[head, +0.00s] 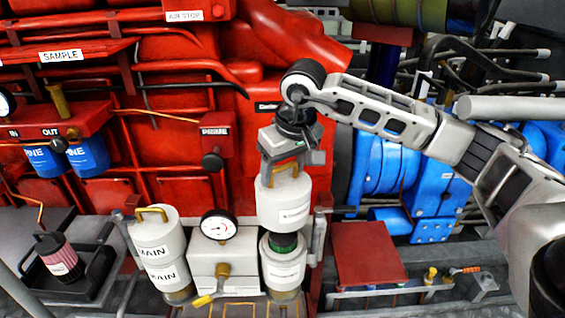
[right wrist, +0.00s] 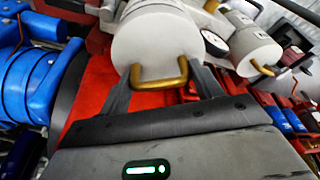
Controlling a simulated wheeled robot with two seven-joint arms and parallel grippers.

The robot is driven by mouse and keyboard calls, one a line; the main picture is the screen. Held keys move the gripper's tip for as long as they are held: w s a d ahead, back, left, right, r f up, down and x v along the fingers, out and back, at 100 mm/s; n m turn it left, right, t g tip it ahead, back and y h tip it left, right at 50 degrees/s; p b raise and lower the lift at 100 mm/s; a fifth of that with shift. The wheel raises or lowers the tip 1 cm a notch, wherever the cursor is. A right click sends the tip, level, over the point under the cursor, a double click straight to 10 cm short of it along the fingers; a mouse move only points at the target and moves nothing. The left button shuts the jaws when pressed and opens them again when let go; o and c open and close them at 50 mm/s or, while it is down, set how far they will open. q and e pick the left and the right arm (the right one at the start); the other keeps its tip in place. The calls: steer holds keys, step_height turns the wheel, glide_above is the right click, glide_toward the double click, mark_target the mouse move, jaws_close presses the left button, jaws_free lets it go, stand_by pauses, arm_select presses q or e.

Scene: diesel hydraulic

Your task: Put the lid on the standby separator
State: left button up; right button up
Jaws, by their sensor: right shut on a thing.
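The lid (head: 284,206) is a white cylinder with a brass handle and a label. My right gripper (head: 285,164) is shut on that handle and holds the lid roughly upright. In the right wrist view the lid (right wrist: 158,35) hangs from the gripper (right wrist: 160,82), with the brass handle between the fingers. The standby separator (head: 284,268) is a white pot directly below the lid. A green element stands up out of it, and a green band shows between lid and pot. I cannot tell whether the lid surrounds the element's top. My left gripper is not in view.
The main separator (head: 163,262), with its own lid (head: 155,233) and brass handle, stands left. A white box with a gauge (head: 218,225) and a yellow-handled valve sits between the two. A black tray (head: 70,275) holds a pink filter (head: 58,257). A red plate (head: 367,255) lies right.

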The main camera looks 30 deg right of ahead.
mark_target(285, 183)
steer(key=shift+s, duration=0.1)
steer(key=shift+f+b, duration=1)
steer(key=shift+f, duration=0.1)
steer(key=shift+f+b, duration=1.4)
steer(key=shift+f, duration=0.35)
steer(key=shift+f+b, duration=0.8)
steer(key=shift+f, duration=0.2)
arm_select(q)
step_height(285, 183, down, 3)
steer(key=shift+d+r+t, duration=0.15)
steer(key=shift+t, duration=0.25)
arm_select(e)
steer(key=shift+f, duration=0.1)
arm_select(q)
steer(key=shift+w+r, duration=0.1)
